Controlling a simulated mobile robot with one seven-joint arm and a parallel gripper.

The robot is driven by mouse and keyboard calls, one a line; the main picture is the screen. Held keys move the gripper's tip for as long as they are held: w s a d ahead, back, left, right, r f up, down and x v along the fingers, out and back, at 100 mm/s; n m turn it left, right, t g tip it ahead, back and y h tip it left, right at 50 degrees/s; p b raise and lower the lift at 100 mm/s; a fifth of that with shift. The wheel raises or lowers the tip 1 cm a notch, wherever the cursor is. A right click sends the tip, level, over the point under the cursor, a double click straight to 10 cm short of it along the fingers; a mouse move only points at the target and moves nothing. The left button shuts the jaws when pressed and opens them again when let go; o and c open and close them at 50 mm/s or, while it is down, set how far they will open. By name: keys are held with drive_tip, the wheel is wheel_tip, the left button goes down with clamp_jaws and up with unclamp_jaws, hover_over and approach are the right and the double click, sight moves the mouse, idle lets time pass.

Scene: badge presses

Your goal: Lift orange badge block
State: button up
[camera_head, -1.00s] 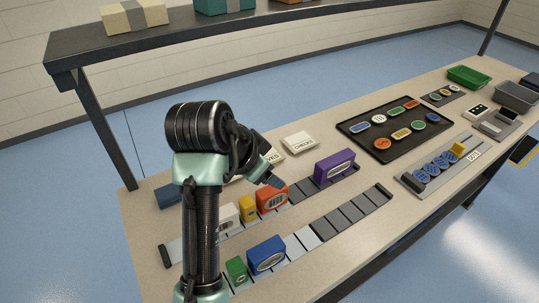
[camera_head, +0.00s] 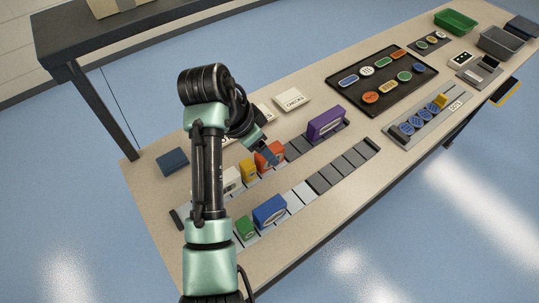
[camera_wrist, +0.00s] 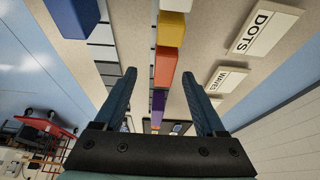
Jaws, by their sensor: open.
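The orange badge block (camera_head: 270,156) stands upright in the back slotted rail, between a yellow block (camera_head: 247,169) and an empty stretch of slots. My gripper (camera_head: 268,150) is at its top, and my arm partly hides the rail there. In the wrist view my gripper (camera_wrist: 159,76) is open and empty, one dark finger on each side in the picture. The orange block (camera_wrist: 165,66) shows between the fingertips, with no visible contact. The yellow block (camera_wrist: 170,28) is above it in that picture and the purple block (camera_wrist: 158,102) below it.
A white block (camera_head: 231,180) sits left of the yellow one. The front rail (camera_head: 345,170) holds a green block (camera_head: 245,228) and a blue block (camera_head: 269,211). The purple block (camera_head: 326,123) stands farther right on the back rail. A sign (camera_head: 291,99) lies behind; a black tray (camera_head: 400,99) is to the right.

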drive_tip(key=shift+w+x, duration=0.2)
drive_tip(key=shift+x, duration=1.1)
drive_tip(key=shift+w+x, duration=0.15)
drive_tip(key=shift+x, duration=1.2)
drive_tip(key=shift+r, duration=0.15)
clamp_jaws()
